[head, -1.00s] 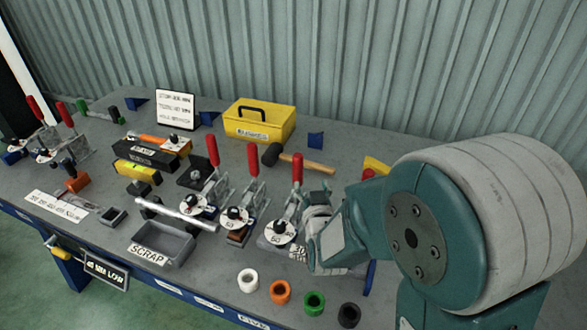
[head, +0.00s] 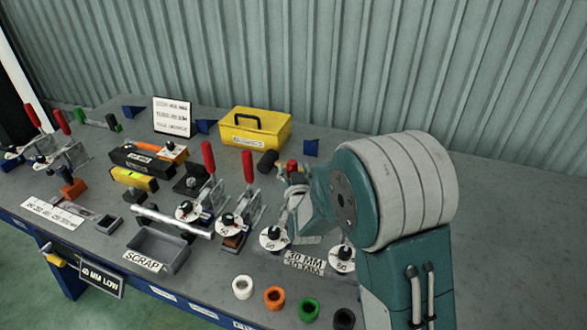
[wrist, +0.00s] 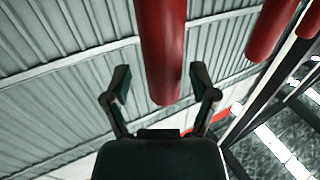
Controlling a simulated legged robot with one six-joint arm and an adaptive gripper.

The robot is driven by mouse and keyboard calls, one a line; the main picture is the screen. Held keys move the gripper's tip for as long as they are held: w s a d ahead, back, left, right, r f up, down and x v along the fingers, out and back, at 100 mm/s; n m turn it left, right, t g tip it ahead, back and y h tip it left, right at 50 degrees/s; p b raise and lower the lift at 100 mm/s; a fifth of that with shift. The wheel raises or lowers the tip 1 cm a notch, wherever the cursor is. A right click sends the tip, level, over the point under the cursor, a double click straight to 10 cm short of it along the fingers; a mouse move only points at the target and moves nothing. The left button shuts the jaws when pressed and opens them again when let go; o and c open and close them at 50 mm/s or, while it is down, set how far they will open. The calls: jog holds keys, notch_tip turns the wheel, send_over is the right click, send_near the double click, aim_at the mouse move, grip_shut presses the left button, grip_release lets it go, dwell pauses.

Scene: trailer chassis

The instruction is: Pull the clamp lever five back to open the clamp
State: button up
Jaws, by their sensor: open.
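Several toggle clamps with red levers stand along the bench. The fifth red lever from the left (head: 291,164) shows only in part in the head view, behind my gripper (head: 298,190). Its round white dial (head: 273,238) lies below. In the wrist view a red lever handle (wrist: 162,45) hangs between the two fingers of my gripper (wrist: 161,72). The fingers are open, with a gap on each side of the handle. Most of this clamp's body is hidden by my arm.
Neighbouring red levers (head: 249,166) (head: 208,157) stand close on the left. Another dial (head: 342,258) sits to the right, its clamp hidden by my arm. A scrap tray (head: 158,250), coloured rings (head: 274,297) and a yellow toolbox (head: 256,128) are nearby. The back right bench is clear.

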jog(key=shift+w+a, duration=0.15)
jog(key=shift+a, duration=0.3)
jog(key=shift+d, duration=0.3)
grip_shut()
